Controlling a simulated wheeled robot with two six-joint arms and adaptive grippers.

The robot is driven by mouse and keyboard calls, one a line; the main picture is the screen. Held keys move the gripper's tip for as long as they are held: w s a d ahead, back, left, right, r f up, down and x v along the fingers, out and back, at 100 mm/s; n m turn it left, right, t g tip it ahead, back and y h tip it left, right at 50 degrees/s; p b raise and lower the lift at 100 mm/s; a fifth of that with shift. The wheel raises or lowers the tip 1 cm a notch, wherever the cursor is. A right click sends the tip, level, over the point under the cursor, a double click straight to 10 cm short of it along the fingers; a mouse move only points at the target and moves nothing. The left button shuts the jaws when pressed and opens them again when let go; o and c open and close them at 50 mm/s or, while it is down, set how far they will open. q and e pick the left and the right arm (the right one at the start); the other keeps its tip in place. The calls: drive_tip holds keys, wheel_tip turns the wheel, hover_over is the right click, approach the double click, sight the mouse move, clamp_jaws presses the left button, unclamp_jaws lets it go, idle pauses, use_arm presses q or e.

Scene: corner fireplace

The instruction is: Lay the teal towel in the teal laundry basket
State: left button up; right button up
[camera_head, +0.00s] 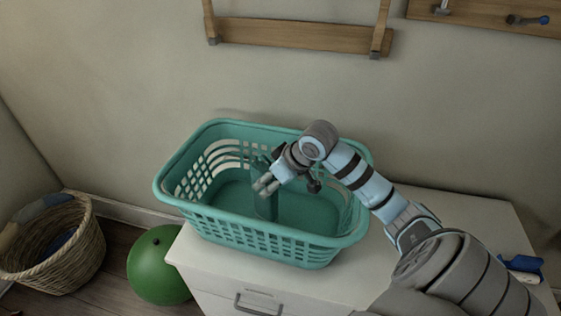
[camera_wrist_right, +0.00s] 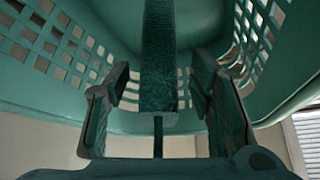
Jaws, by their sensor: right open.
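The teal laundry basket (camera_head: 278,246) stands upright on a white cabinet against the wall. My right gripper (camera_head: 266,184) reaches down into it from the right, near its middle. The teal towel (camera_head: 265,207) shows below the gripper as a narrow upright shape inside the basket. In the right wrist view the towel (camera_wrist_right: 158,70) lies between the two spread fingers, with gaps on both sides. The basket's slotted walls (camera_wrist_right: 60,45) surround it there. The gripper is open. The towel's lower end and its contact with the basket floor are hard to tell. My left gripper is not in view.
The white cabinet top (camera_head: 460,210) has free room right of the basket, partly under my arm. A blue object (camera_head: 523,266) lies at its right edge. A green ball (camera_head: 158,268) and a wicker basket (camera_head: 75,262) stand on the floor left. A wooden rack (camera_head: 290,35) hangs above.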

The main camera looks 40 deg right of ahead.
drive_tip(key=v, duration=0.9)
drive_tip(key=shift+r, duration=0.15)
